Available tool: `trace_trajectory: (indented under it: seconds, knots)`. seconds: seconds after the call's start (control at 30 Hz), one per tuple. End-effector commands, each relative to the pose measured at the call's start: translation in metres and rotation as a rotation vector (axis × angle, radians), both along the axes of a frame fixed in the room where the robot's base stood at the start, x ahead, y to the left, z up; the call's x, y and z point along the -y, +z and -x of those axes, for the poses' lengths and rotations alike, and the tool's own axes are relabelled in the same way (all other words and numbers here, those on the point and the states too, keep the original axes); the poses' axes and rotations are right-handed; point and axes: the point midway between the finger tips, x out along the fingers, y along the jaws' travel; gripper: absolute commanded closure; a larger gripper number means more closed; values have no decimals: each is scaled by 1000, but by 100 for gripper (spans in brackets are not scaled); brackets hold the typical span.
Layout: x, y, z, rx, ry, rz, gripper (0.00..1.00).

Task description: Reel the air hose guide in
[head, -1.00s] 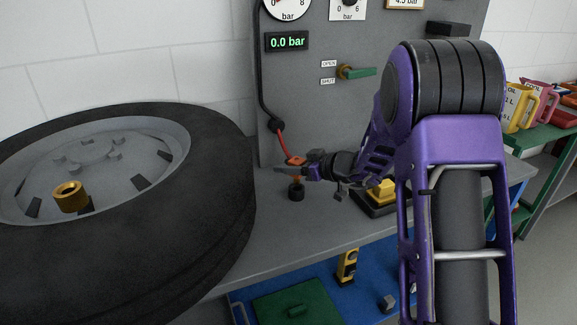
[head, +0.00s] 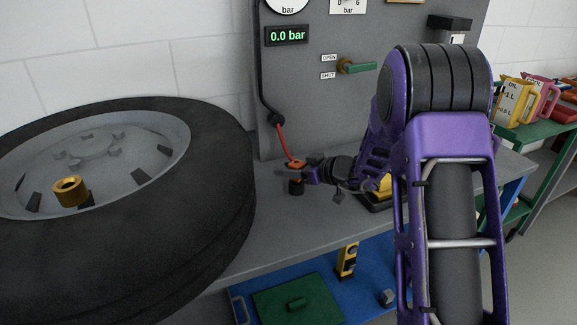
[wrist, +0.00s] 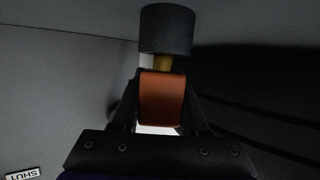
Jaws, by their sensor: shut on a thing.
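The hose guide (head: 276,118) is a dark round piece on the grey panel, at the lower end of a black line. A red hose (head: 284,142) runs from it down to an orange hose fitting (head: 295,163) with a black cylindrical end (head: 296,187). My gripper (head: 303,170) is shut on the orange fitting, just above the bench and in front of the panel. The wrist view shows the orange block (wrist: 162,98) between the fingers, with a brass neck and the black end beyond it. The hose is not clearly visible in the wrist view.
A large tyre (head: 215,215) with a brass cap on its wheel fills the left. The grey bench (head: 270,225) is clear between the tyre and my gripper. A green-handled valve (head: 357,67) and a gauge reading 0.0 bar (head: 286,36) are on the panel.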

Motion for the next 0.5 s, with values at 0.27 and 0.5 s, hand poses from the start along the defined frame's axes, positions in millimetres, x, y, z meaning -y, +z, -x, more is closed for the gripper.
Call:
trace_trajectory:
  seconds: [0.27,0.5]
  knots:
    - [0,-8,0,-1,0,-1,100]
    - [0,-12,0,1,-1,-1,41]
